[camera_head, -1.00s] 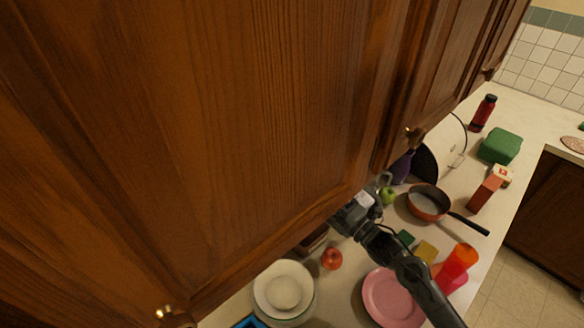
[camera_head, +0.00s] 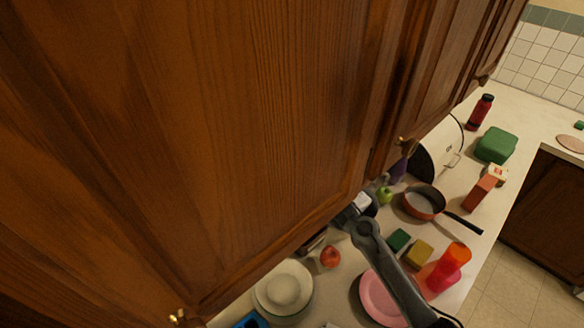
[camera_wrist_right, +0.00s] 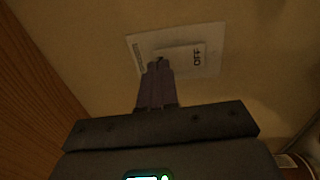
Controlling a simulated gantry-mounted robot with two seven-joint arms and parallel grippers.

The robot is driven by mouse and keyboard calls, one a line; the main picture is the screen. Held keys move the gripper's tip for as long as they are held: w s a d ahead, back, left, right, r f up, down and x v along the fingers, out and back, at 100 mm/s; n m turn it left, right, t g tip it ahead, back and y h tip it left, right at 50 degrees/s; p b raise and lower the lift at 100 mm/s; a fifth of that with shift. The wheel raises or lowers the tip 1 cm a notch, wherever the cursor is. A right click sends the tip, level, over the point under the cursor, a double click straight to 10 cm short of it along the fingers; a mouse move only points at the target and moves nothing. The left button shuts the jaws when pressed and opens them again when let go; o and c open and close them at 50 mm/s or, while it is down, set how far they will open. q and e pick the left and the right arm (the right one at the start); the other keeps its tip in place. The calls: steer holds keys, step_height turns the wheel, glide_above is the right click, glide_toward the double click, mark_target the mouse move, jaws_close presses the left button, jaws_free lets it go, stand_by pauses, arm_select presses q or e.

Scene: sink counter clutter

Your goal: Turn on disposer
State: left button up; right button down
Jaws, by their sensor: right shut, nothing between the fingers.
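A pale switch plate (camera_wrist_right: 211,60) with a raised rocker and dark lettering is on the beige wall in the right wrist view. My right gripper (camera_wrist_right: 157,66) is shut and empty. Its fingertips overlap the lower left part of the plate and rocker in the picture; I cannot tell if they touch it. In the head view my right arm reaches in from the lower right, and its fingers and the switch are hidden behind the wooden cabinet (camera_head: 200,130). My left gripper is not in view.
The counter below holds a red apple (camera_head: 330,257), a green apple (camera_head: 384,195), a pan (camera_head: 420,204), a pink plate (camera_head: 374,296), stacked white dishes (camera_head: 284,287), sponges (camera_head: 418,252) and an orange-red cup (camera_head: 452,262). The overhead cabinet sits close to the arm.

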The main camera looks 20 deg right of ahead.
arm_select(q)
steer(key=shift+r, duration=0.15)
arm_select(e)
steer(key=shift+w+a, duration=0.2)
steer(key=shift+w, duration=0.3)
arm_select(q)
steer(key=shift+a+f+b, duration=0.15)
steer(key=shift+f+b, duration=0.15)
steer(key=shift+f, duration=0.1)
arm_select(e)
steer(key=shift+w+r, duration=0.15)
steer(key=shift+w, duration=0.05)
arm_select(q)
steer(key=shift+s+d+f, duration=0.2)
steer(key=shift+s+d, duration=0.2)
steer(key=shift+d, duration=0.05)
arm_select(e)
steer(key=r+v, duration=0.3)
steer(key=v, duration=1)
steer(key=shift+s, duration=0.45)
